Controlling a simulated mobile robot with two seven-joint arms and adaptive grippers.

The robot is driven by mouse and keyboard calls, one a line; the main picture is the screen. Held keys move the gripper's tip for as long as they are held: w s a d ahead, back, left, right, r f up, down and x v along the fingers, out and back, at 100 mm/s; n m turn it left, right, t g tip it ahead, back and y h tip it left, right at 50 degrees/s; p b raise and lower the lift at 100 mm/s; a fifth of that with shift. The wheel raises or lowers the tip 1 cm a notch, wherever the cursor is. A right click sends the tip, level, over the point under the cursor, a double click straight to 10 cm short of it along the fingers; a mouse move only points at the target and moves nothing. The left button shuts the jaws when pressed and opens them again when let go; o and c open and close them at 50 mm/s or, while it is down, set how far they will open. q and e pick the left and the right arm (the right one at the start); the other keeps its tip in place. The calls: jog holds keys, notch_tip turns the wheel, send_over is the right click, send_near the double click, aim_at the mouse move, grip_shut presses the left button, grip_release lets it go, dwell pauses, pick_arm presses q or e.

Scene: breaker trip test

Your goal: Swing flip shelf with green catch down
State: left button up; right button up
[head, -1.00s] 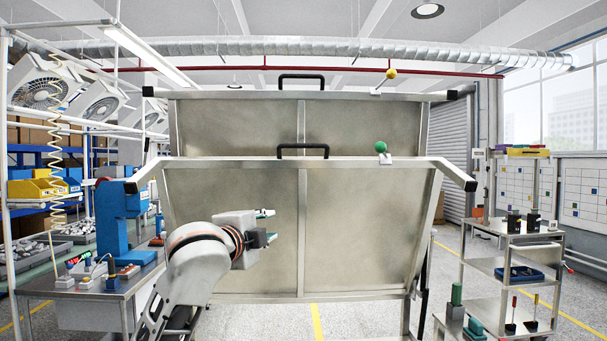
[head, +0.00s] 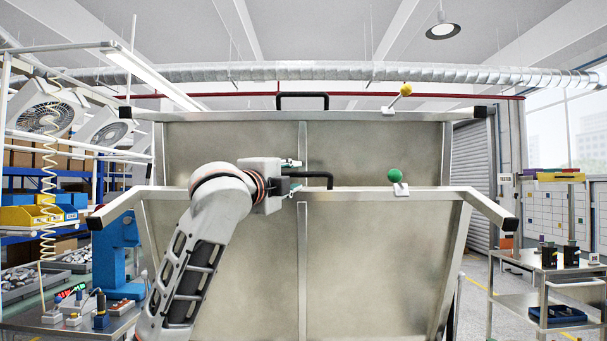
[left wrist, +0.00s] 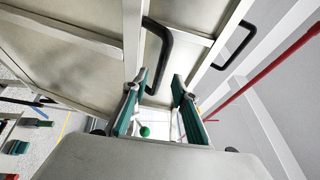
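The shelf with the green catch is the nearer steel panel (head: 380,255), standing steeply tilted. Its green ball catch (head: 394,176) sits on the top rail, right of the black handle (head: 318,180). My left gripper (head: 296,177) is at the rail by the handle's left end. In the left wrist view its green fingers (left wrist: 157,112) are open and apart, with that handle (left wrist: 157,52) ahead of them; I cannot tell whether they touch it. The green ball (left wrist: 144,131) shows low between the fingers. My right gripper is not in view.
A farther panel (head: 230,145) with a black handle (head: 302,96) and yellow ball catch (head: 405,89) stands behind. A workbench with a blue device (head: 118,255) is at left. A shelf cart (head: 540,265) is at right. Floor shows between panel and cart.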

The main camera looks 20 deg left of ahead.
aim_at(300, 175)
pick_arm(q)
jog(key=w, duration=0.2)
jog(key=w+p, duration=0.1)
jog(key=w, duration=0.1)
jog(key=shift+d+r, duration=0.25)
jog(key=shift+d, duration=0.1)
jog(key=shift+w, duration=0.6)
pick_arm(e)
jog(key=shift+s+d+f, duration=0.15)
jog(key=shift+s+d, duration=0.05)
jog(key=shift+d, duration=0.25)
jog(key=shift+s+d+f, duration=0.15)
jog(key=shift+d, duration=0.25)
pick_arm(q)
grip_shut()
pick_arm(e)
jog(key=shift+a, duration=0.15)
